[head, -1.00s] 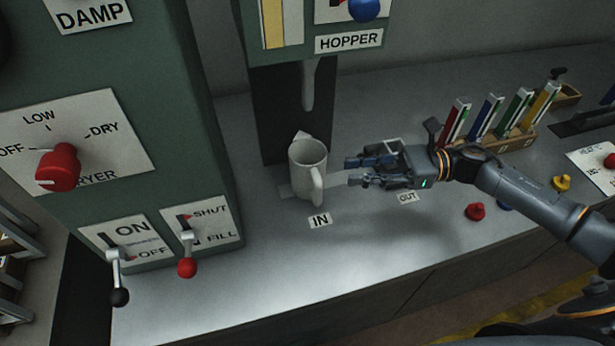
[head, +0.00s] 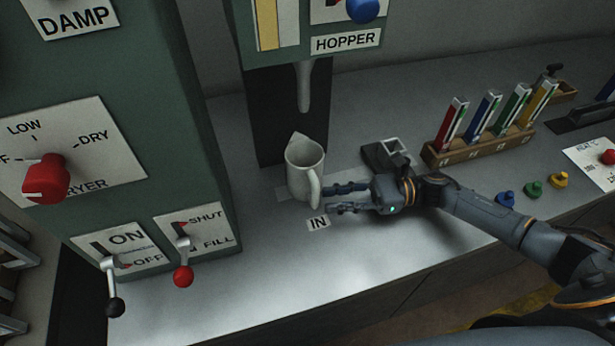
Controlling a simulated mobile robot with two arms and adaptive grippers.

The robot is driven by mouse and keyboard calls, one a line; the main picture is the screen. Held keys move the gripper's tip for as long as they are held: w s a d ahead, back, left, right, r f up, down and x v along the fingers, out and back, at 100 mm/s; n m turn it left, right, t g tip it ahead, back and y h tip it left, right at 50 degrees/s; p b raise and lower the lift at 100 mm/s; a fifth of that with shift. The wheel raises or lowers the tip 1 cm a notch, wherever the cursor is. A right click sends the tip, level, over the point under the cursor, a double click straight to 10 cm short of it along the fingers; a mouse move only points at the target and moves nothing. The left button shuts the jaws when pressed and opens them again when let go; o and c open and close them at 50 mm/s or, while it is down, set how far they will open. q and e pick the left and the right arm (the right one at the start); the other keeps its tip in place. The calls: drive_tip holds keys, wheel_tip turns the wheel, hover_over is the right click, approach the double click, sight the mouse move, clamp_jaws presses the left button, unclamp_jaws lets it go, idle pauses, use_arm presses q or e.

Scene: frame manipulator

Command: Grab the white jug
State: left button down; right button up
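The white jug (head: 303,172) stands upright on the grey counter (head: 240,290), below the hopper spout and behind the "IN" label. Its handle is on its right side, facing front right. My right gripper (head: 328,198) reaches in from the right with its fingers pointing left at the handle. The two fingers are apart, with a gap between them. The fingertips are right at the handle; I cannot tell whether they touch it. My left gripper is not in view.
The hopper (head: 345,41) with its spout (head: 304,88) hangs over the jug. A green dryer cabinet (head: 165,110) with levers stands on the left. A wooden rack (head: 480,148) of coloured holders and several small knobs sit on the right. The front counter is clear.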

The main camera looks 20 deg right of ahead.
sight(316, 200)
drive_tip(key=a+p, duration=0.1)
drive_tip(key=a, duration=0.1)
drive_tip(key=w+a+p, duration=0.1)
drive_tip(key=a, duration=0.1)
drive_tip(key=shift+a+r, duration=0.1)
drive_tip(key=shift+a, duration=0.25)
drive_tip(key=shift+s+d, duration=0.1)
clamp_jaws()
